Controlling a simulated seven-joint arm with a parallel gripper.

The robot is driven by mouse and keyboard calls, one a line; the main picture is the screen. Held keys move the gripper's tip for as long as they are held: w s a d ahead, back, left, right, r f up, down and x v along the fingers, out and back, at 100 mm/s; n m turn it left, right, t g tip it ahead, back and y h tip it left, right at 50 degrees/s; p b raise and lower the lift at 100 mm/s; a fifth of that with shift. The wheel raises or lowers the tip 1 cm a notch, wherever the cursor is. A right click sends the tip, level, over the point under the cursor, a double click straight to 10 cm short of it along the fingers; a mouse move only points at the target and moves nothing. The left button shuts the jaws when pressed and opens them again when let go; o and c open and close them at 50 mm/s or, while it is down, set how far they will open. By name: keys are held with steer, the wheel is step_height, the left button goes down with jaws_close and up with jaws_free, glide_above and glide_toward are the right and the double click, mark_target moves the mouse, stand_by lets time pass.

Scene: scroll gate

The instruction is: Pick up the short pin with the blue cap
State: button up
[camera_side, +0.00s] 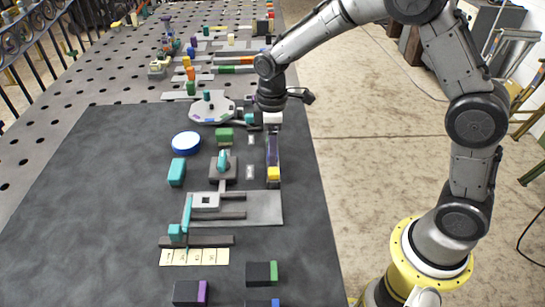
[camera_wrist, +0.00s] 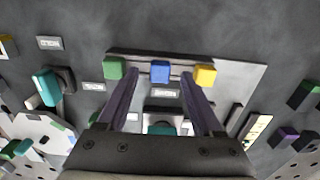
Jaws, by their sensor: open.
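The blue cap (camera_wrist: 160,72) shows in the wrist view between a green cap (camera_wrist: 115,68) and a yellow cap (camera_wrist: 205,75). All three caps sit in a row along a grey fixture. The pin below the blue cap is hidden, so I cannot tell its length. My gripper (camera_wrist: 160,82) is open, with its purple fingers on either side of the blue cap in the picture. I cannot tell whether the fingers touch it. In the side view my gripper (camera_side: 272,158) points down beside the yellow cap (camera_side: 273,173), and the blue cap cannot be made out.
A grey plate (camera_side: 265,208) with dark bars and a cyan lever (camera_side: 187,213) lie nearer the camera. A teal block (camera_side: 177,172), a blue disc (camera_side: 186,142) and a green block (camera_side: 224,135) stand to the left. The mat's left side is clear.

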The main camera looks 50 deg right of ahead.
steer(key=shift+f, duration=0.6)
jaws_close()
